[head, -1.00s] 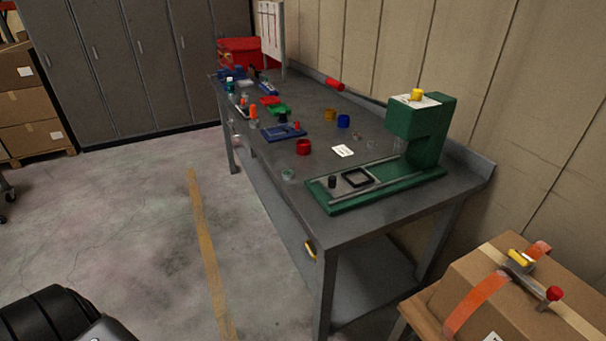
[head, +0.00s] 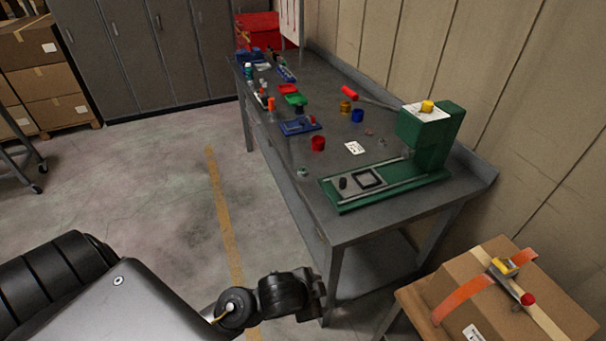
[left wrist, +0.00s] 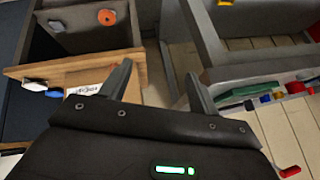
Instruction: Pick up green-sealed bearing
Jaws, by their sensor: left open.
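A small ring with a greenish tint (head: 302,172), which looks like the green-sealed bearing, lies near the left long edge of the grey workbench (head: 345,228) in the head view. It is too small to see in detail. My left gripper (head: 314,291) is low in front of the bench, over the floor, apart from the ring. In the left wrist view my left gripper (left wrist: 157,75) is open, with nothing between its fingers. I cannot make out the ring in that view. My right gripper is not in view.
A green press (head: 432,140) stands at the bench's near end. A red cup (head: 318,143), a blue tray (head: 298,127) and a white card (head: 355,148) lie beyond the ring. A strapped cardboard box (head: 470,295) is at the lower right. The floor left of the bench is clear.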

